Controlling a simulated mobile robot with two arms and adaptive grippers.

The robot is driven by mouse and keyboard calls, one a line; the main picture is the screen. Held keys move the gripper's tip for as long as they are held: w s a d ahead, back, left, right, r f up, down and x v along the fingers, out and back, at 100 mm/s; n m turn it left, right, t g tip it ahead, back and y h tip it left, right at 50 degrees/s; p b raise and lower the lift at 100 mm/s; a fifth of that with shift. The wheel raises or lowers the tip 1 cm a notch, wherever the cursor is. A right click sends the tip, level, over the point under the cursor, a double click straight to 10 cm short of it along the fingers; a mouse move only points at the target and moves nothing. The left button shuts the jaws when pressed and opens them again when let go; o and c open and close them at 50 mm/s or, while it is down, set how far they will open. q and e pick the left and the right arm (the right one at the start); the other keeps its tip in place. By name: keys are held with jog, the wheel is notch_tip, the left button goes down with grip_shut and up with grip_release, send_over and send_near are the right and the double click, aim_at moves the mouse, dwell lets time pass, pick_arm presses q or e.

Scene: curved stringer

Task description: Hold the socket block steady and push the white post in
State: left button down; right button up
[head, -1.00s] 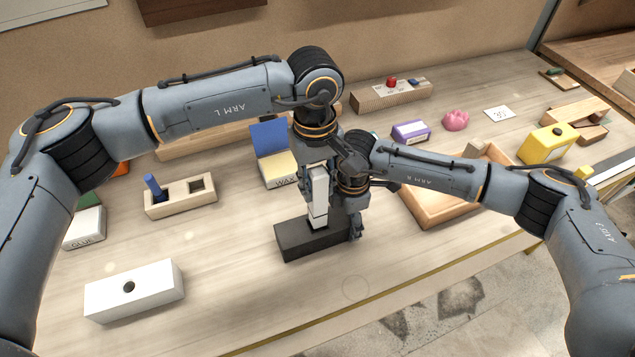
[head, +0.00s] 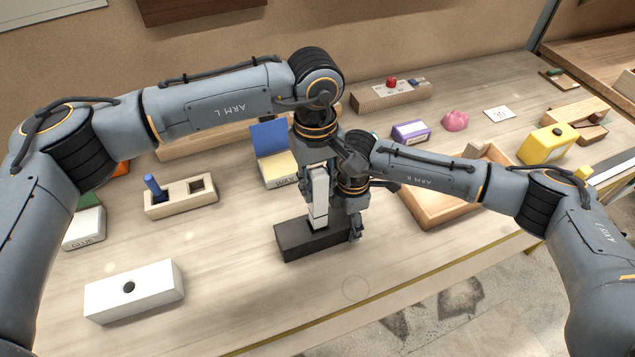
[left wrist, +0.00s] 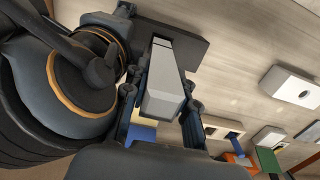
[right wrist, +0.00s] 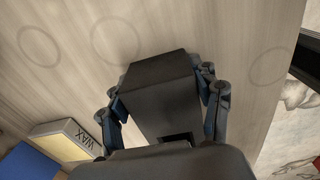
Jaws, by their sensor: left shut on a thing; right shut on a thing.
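The socket block (head: 300,242) is a dark grey oblong block lying on the bench; it also shows in the left wrist view (left wrist: 190,45) and right wrist view (right wrist: 155,72). A dark square opening shows in its top in the right wrist view. The white post (head: 319,213) stands upright over the block, its lower end at the block's top; I cannot tell how deep it sits. It also shows in the left wrist view (left wrist: 165,95). My left gripper (head: 318,178) is shut on the post from above. My right gripper (head: 356,230) is shut across the block's right end.
A white block with a round hole (head: 129,288) lies front left. A two-hole wooden block (head: 180,197) with a blue peg stands behind it. A wax box (head: 280,170) is just behind my grippers. A wooden tray (head: 430,212) lies to the right. The bench front is clear.

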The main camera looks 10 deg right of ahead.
pick_arm(q)
jog(key=shift+f, duration=0.45)
dwell(0.3)
jog(key=shift+r, duration=0.15)
jog(key=shift+d+r, duration=0.1)
jog(key=shift+r, duration=0.25)
jog(key=shift+a, duration=0.25)
dwell(0.5)
jog(key=shift+f, duration=0.7)
dwell(0.8)
jog(key=c, duration=1)
grip_release()
jog(key=shift+d, duration=0.1)
pick_arm(e)
jog(key=shift+a, duration=0.1)
